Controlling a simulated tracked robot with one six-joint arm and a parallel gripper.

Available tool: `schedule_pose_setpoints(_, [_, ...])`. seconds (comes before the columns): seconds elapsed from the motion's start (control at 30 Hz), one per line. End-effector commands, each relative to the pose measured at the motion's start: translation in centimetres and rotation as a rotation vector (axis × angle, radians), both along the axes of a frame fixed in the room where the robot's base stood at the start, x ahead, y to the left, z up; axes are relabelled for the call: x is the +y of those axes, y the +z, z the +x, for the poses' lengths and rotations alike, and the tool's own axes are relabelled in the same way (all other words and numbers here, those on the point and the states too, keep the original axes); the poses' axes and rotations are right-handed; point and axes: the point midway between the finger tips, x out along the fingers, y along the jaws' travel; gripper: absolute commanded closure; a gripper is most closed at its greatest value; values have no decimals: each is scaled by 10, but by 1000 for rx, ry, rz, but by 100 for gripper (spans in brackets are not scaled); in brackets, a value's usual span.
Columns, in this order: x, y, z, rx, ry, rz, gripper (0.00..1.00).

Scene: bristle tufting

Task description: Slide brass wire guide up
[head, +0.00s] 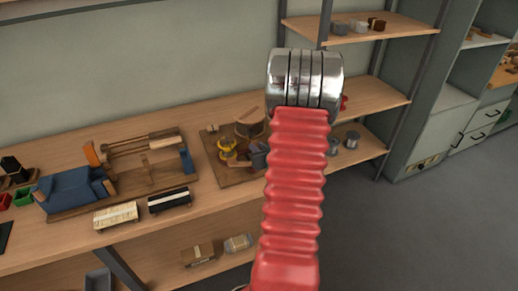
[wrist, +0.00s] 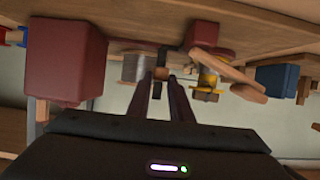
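In the wrist view the scene appears upside down. A small brownish, brass-like block (wrist: 161,73) sits on a thin dark upright, and it looks like the wire guide. My gripper (wrist: 167,80) points at it with two dark fingers, a gap between them. The tips appear near the block; I cannot tell whether they touch it. A grey wire spool (wrist: 135,68) is just left of it. Yellow-brass parts (wrist: 207,82) are to the right. In the head view my red arm hides the gripper, and a wooden board with a yellow part (head: 228,150) shows left of the arm.
A large dark red block (wrist: 65,60) is at left in the wrist view. A slanted wooden bar (wrist: 225,68) and a blue block (wrist: 275,80) are at right. In the head view, a blue vise-like fixture (head: 72,192) and brushes (head: 117,215) stand on the bench.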

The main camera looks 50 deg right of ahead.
Motion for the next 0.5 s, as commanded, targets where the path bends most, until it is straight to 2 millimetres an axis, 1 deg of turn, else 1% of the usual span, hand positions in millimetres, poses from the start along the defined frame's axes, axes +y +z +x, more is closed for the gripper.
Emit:
schedule_pose_setpoints(0.03, [-4,5,0,-8,-5,-8,78])
schedule_pose_setpoints(0.27, [-2,3,0,-6,-2,-6,62])
schedule_pose_setpoints(0.5, [-1,2,0,-4,-1,-4,62])
